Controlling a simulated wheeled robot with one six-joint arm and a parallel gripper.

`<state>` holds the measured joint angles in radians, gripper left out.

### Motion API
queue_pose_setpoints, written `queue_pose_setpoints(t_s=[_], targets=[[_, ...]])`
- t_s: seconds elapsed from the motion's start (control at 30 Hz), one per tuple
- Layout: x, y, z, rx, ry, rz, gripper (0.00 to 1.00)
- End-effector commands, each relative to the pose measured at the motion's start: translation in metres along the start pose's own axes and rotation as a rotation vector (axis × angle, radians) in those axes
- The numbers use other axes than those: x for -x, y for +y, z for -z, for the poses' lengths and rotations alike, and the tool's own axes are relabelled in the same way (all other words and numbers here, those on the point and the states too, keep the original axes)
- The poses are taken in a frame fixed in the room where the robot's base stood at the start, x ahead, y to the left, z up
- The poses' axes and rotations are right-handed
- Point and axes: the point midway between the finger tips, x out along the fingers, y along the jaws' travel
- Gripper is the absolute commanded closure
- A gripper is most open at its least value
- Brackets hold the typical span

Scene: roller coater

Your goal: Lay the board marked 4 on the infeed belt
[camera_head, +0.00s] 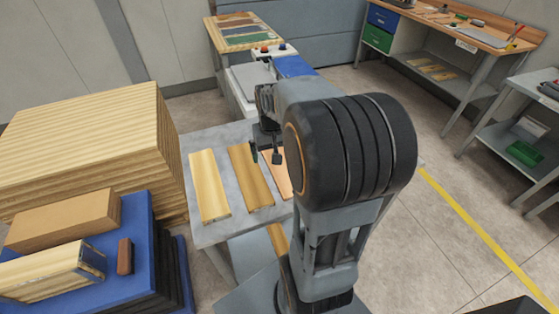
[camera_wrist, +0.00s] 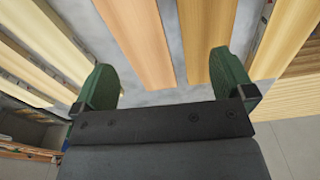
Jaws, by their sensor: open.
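Several boards lie side by side on a grey table (camera_head: 203,147). In the head view I see a pale board (camera_head: 209,187), a brown board (camera_head: 250,178) and part of a pinkish board (camera_head: 285,170). The wrist view shows the pinkish board (camera_wrist: 137,32), the brown board (camera_wrist: 208,38), a pale board (camera_wrist: 287,30) and more pale boards (camera_wrist: 45,35) at left. No number is readable, so I cannot tell which is marked 4. My gripper (camera_head: 266,157) is open and empty above the table, near the brown and pinkish boards; its green fingers (camera_wrist: 165,82) show in the wrist view. I cannot identify the infeed belt.
A large wooden stack (camera_head: 80,140) stands left of the table. A blue platform (camera_head: 135,225) holding wooden blocks is in front of it. A machine (camera_head: 245,85) with buttons and a blue part (camera_head: 293,67) stands behind the table. A workbench (camera_head: 460,35) is at back right.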

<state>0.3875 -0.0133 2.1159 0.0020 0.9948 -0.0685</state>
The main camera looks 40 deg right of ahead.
Motion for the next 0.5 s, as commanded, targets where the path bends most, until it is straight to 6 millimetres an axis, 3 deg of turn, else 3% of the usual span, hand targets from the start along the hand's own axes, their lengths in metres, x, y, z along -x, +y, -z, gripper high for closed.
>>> queue_pose_setpoints(t_s=[0.1,0.23,0.37,0.5], targets=[[0.003,0.025,0.027,-0.020,-0.035,0.001,0.00],[0.007,0.037,0.048,-0.002,-0.046,0.002,0.00],[0.019,0.038,0.058,0.035,-0.031,0.000,0.00],[0.004,0.038,0.055,0.065,-0.050,0.004,0.00]])
